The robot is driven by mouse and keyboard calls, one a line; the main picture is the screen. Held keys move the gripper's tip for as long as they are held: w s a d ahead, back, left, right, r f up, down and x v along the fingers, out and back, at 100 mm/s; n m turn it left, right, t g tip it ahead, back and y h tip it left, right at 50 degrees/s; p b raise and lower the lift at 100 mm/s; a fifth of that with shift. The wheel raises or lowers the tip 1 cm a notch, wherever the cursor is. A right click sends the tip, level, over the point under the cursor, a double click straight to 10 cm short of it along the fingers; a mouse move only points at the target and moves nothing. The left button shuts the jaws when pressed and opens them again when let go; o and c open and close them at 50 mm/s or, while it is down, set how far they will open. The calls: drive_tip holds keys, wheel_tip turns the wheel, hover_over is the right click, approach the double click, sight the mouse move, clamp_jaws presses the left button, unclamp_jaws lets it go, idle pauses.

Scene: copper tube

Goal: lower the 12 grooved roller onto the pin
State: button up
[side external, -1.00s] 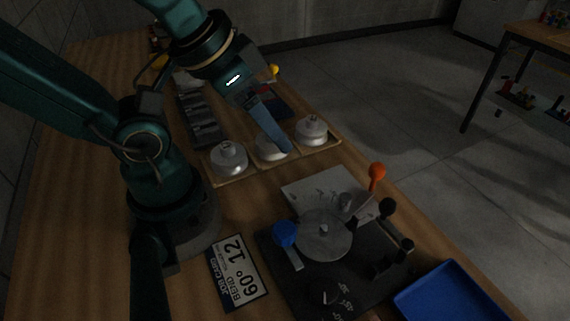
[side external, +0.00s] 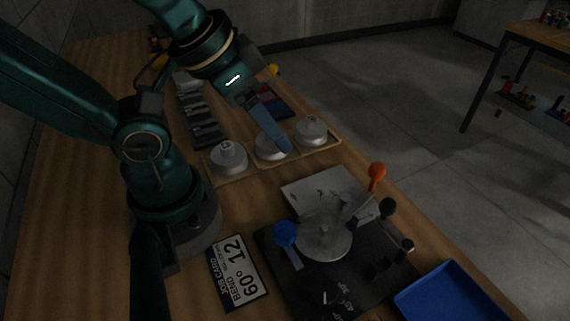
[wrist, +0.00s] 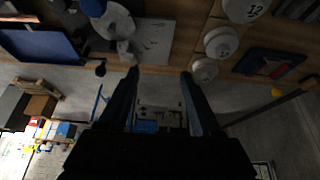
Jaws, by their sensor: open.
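Three pale grooved rollers stand in a row on a wooden tray (side external: 240,176). The left roller (side external: 228,157) appears to be the one marked 12 in the wrist view (wrist: 245,9). My gripper (side external: 284,150) is over the row, its finger partly covering the middle roller (side external: 268,149). In the wrist view my gripper (wrist: 160,73) is open with nothing between its fingers. The bender's round grey plate (side external: 323,238) sits on a dark base, with a small pin (side external: 323,229) near its centre. No roller is visible on the pin.
An orange-knobbed lever (side external: 376,171), a blue knob (side external: 285,233) and black knobs surround the plate. A job card (side external: 238,272) reading 60° and 12 lies left of the bender. A blue tray (side external: 452,296) is at front right. Dark blocks (side external: 203,120) stand behind the rollers.

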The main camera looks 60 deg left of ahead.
drive_tip(key=o, duration=0.5)
drive_tip(key=n+g+y, duration=0.2)
drive_tip(key=n+g, duration=0.2)
drive_tip(key=n, duration=1.9)
hover_over(228, 145)
drive_tip(key=w+d, duration=0.4)
drive_tip(key=s+d+x, duration=0.1)
drive_tip(key=x, duration=0.5)
drive_tip(key=s+a+f+n+g, duration=0.2)
drive_tip(key=s+a+f+n, duration=0.1)
drive_tip(key=shift+a+n+g+h, duration=0.2)
drive_tip(key=shift+n+g+h, duration=0.1)
drive_tip(key=shift+s+a+f, duration=0.2)
drive_tip(key=shift+s+f, duration=0.1)
drive_tip(key=shift+f, duration=0.15)
drive_tip(key=shift+s+a+f, duration=0.1)
drive_tip(key=shift+f, duration=1.05)
drive_tip(key=shift+s+a+f, duration=0.1)
drive_tip(key=shift+f, duration=1.05)
